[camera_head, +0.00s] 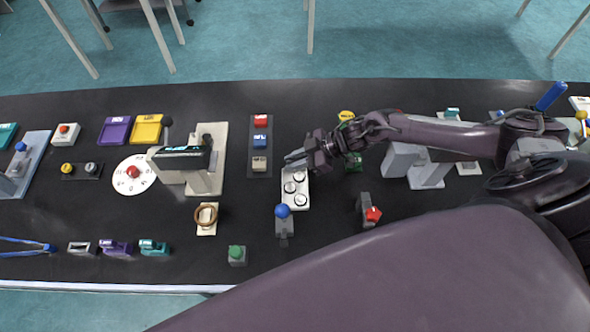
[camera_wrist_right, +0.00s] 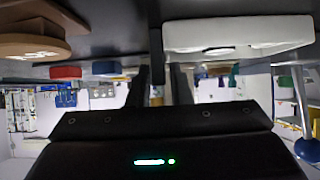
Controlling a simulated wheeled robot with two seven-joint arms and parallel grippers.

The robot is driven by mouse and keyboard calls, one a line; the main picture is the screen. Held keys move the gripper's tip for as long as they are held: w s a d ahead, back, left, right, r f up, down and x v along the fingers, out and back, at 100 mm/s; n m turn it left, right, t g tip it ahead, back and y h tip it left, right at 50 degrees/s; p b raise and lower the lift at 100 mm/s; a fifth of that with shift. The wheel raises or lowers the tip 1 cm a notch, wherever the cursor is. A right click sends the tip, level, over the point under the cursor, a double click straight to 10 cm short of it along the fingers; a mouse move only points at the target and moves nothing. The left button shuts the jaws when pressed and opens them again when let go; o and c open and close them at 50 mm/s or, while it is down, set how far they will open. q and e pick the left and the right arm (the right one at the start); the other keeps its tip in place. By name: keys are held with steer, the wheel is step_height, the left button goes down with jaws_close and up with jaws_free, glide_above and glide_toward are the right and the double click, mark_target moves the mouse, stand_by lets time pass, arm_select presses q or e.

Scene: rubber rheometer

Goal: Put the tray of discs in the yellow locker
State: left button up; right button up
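The tray of discs (camera_head: 301,205) is a pale tray with several round discs, on the black bench near the middle of the head view. My right gripper (camera_head: 293,158) is at its far end, fingers towards the left. In the wrist view, what looks like the tray's pale side (camera_wrist_right: 240,33) is close at upper right, beside the fingers (camera_wrist_right: 163,80). A gap shows between the fingers, with background through it. Contact with the tray is unclear. A yellow box (camera_head: 147,128), likely the yellow locker, is at left beside a purple one (camera_head: 115,130). My left gripper is out of view.
A grey and pale device (camera_head: 205,160) stands between the tray and the yellow box. A strip with red, blue and tan blocks (camera_head: 260,141) is left of the gripper. A blue-knobbed stand (camera_head: 283,212) is close in front of the tray. Bare bench shows behind the device.

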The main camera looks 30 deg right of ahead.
jaws_close()
steer(key=shift+r, duration=0.1)
